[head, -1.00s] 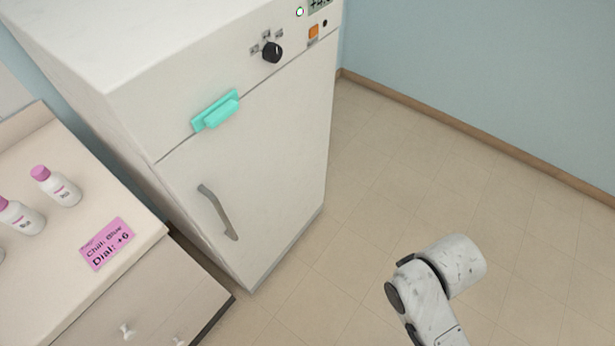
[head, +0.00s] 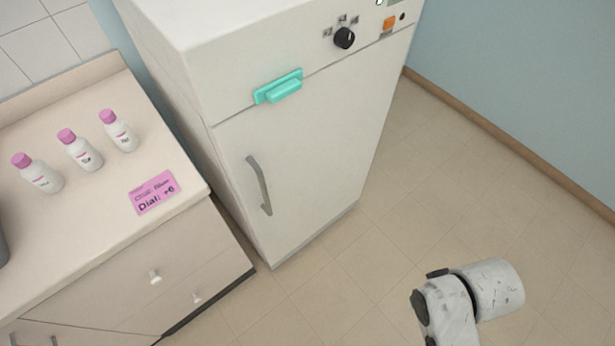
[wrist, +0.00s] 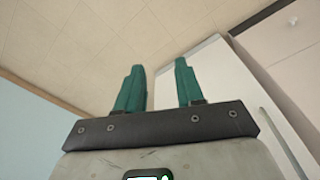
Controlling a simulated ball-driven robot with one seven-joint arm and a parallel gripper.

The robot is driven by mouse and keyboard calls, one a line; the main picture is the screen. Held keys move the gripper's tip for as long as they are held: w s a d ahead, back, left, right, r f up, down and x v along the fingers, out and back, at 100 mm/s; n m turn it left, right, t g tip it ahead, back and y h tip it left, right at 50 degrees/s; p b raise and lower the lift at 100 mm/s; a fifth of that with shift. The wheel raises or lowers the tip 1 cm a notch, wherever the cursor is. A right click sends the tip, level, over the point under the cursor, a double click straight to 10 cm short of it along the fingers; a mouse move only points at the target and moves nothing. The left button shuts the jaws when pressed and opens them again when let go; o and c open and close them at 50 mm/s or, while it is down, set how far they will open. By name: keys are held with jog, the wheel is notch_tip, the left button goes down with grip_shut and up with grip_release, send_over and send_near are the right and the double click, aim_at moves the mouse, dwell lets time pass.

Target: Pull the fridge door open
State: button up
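The white fridge (head: 310,130) stands in the middle of the head view, against the counter's right side. Its door (head: 315,165) is closed, with a grey curved vertical handle (head: 259,186) near the door's left edge. A teal latch-like piece (head: 279,87) sits across the seam above the door. In the wrist view my gripper (wrist: 162,82) has two teal fingers standing apart with nothing between them. The white fridge (wrist: 215,75) shows behind the right finger there. My gripper is out of the head view; only my arm shows at lower right, apart from the fridge.
A counter (head: 100,215) on the left holds several pink-capped bottles (head: 80,150) and a pink card (head: 154,192) reading "Dial: +6". A black knob (head: 344,38) and orange switch (head: 390,24) are on the fridge's upper panel. The floor (head: 440,190) right of the fridge is clear.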

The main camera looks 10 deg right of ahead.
jog(key=w+a+f+n+t+y+b, duration=0.1)
jog(key=w+a+f+n+t+b, duration=0.15)
jog(key=w+f+b, duration=0.2)
jog(key=n+t+y+b, duration=0.5)
jog(key=t+y+b, duration=0.55)
jog(key=b, duration=0.35)
send_near(267, 194)
jog(key=a, duration=0.1)
jog(key=shift+t+h, duration=0.3)
jog(key=shift+h, duration=0.05)
jog(key=p+x, duration=0.2)
jog(key=x, duration=0.8)
jog(key=shift+w+f, duration=0.1)
jog(key=shift+w, duration=0.1)
grip_shut()
